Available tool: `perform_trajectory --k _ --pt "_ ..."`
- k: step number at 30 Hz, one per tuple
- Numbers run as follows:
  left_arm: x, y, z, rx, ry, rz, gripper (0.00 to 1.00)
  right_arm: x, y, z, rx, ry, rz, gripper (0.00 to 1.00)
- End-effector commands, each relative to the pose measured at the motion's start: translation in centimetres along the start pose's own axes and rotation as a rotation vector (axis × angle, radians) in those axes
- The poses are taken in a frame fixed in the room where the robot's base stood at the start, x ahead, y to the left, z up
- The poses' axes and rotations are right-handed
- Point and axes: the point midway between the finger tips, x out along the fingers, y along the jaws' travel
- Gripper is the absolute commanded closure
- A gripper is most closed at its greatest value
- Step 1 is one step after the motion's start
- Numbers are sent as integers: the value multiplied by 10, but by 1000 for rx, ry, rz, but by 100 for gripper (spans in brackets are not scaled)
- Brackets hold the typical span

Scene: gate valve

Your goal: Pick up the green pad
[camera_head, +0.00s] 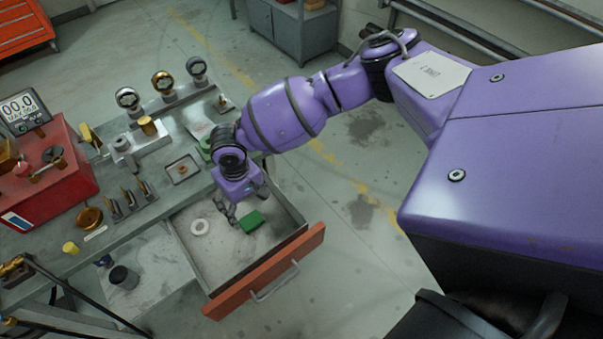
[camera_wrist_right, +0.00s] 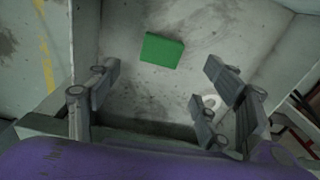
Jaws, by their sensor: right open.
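The green pad (camera_head: 251,221) is a small flat rectangular block lying on the floor of the open drawer (camera_head: 226,260). In the right wrist view the green pad (camera_wrist_right: 161,49) lies beyond my fingertips, toward the top of the picture, apart from them. My right gripper (camera_head: 229,211) reaches down over the drawer, just left of the pad in the head view. In the wrist view my right gripper (camera_wrist_right: 150,88) is open, with its fingers spread wide and nothing between them. My left gripper is not in view.
A white ring (camera_head: 200,227) lies in the drawer left of the pad. The drawer has an orange-red front (camera_head: 268,272) with a handle. The workbench (camera_head: 140,205) carries gauges, brass fittings and a red box (camera_head: 50,175). Open floor lies right of the drawer.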

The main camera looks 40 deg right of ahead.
Motion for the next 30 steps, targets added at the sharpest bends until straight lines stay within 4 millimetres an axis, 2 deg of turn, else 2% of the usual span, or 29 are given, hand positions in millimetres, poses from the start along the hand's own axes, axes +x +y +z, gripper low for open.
perform_trajectory --k 5,12,18,21,29,30 --pt "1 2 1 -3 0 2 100 8 2 4 77 -19 13 27" --pt "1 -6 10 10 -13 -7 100 36 2 4 74 -17 13 27" --pt "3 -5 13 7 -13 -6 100 67 2 2 73 -16 11 27" --pt "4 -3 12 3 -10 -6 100 75 3 2 73 -15 11 27" --pt "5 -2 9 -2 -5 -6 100 77 3 1 72 -12 10 27" --pt "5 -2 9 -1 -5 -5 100 77 3 1 72 -12 10 31"
